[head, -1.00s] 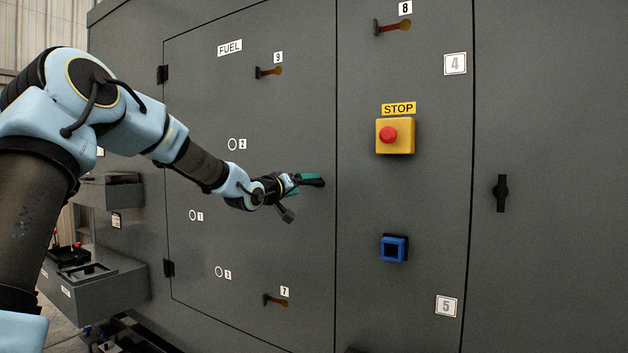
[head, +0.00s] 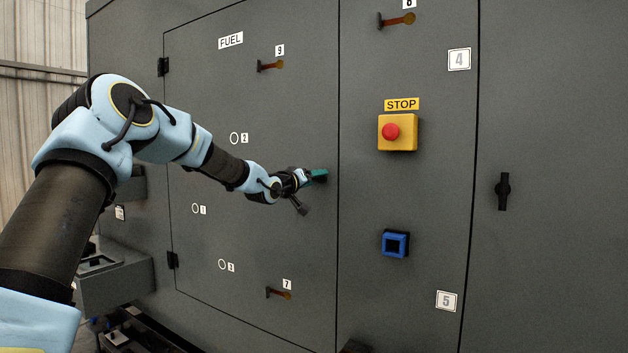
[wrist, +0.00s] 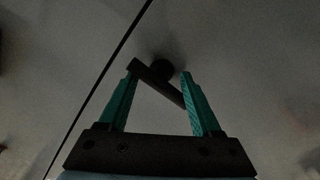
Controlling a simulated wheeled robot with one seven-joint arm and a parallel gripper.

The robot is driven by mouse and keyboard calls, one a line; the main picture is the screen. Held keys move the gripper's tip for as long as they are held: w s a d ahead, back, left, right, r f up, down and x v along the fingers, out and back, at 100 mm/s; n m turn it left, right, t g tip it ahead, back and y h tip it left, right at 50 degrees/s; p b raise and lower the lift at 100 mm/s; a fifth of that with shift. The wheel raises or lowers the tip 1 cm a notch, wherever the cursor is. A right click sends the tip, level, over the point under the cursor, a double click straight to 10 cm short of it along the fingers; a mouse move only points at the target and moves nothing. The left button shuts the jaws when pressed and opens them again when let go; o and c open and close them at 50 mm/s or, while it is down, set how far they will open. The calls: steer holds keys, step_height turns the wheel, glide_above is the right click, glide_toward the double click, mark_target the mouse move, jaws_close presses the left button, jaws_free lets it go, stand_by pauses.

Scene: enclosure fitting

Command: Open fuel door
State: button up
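The fuel door (head: 285,110) is a large grey panel with a FUEL label (head: 231,40) at its top left and hinges on its left edge. It looks closed, flush with the enclosure. My gripper (head: 318,176) is at the door's right edge, hiding the handle in the head view. In the wrist view my gripper (wrist: 159,80) has its two teal fingers spread apart, with the dark bar handle (wrist: 157,82) lying diagonally between them. The handle's lower right end meets or nearly meets the right finger. Its upper left end is by the left fingertip.
Small levers numbered 9 (head: 270,66) and 7 (head: 278,293) stick out from the door. Right of it are lever 8 (head: 397,19), a red STOP button (head: 391,132) and a blue square fitting (head: 395,243). Another black handle (head: 503,191) is farther right. Grey boxes (head: 118,280) protrude at lower left.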

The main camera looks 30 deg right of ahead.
jaws_close()
stand_by(0.4)
steer(key=shift+d+m+b, duration=0.1)
steer(key=shift+m+b, duration=0.3)
steer(key=shift+b, duration=0.05)
steer(key=m+b, duration=0.2)
steer(key=shift+s+f+m+b, duration=0.1)
steer(key=shift+f+m+b, duration=0.1)
steer(key=shift+m+b, duration=0.1)
steer(key=m+b, duration=0.3)
steer(key=m, duration=0.2)
steer(key=shift+r+m, duration=0.1)
steer(key=shift+m, duration=0.3)
